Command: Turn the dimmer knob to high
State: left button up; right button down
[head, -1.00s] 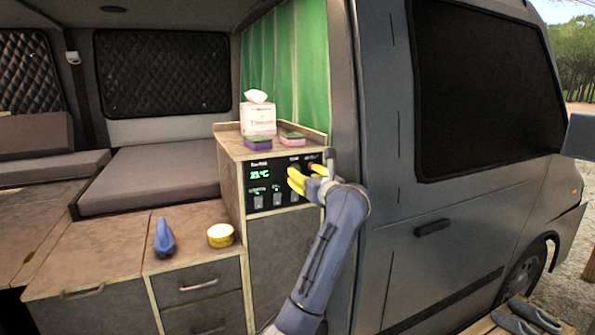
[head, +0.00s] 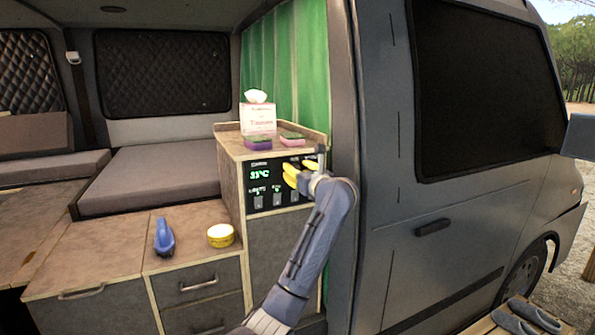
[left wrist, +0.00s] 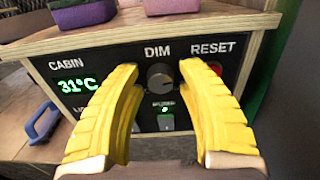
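The dimmer knob (left wrist: 161,76) is a round dark dial under the label DIM on the black control panel (left wrist: 52,67). In the left wrist view it shows between the yellow fingers of my left gripper (left wrist: 159,72), which are apart with nothing between them. The fingers point at the panel; whether they touch it I cannot tell. In the head view my left gripper (head: 297,176) is in front of the panel (head: 262,188) and hides the knob. My right gripper is in neither view.
A red RESET button (left wrist: 215,68) is right of the knob, close to a finger. A switch (left wrist: 166,122) sits below the knob. Sponges (head: 258,143) and a tissue box (head: 258,119) stand on the cabinet top.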

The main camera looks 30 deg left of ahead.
pick_arm(q)
grip_shut()
jog(key=shift+r, duration=0.35)
dwell(1.4)
jog(key=shift+c, duration=0.5)
grip_release()
jog(key=o, duration=0.4)
jog(key=shift+f, duration=0.25)
jog(key=v, duration=1.2)
jog(key=shift+d, duration=0.1)
jog(key=shift+o, duration=0.2)
jog(key=shift+f, duration=0.1)
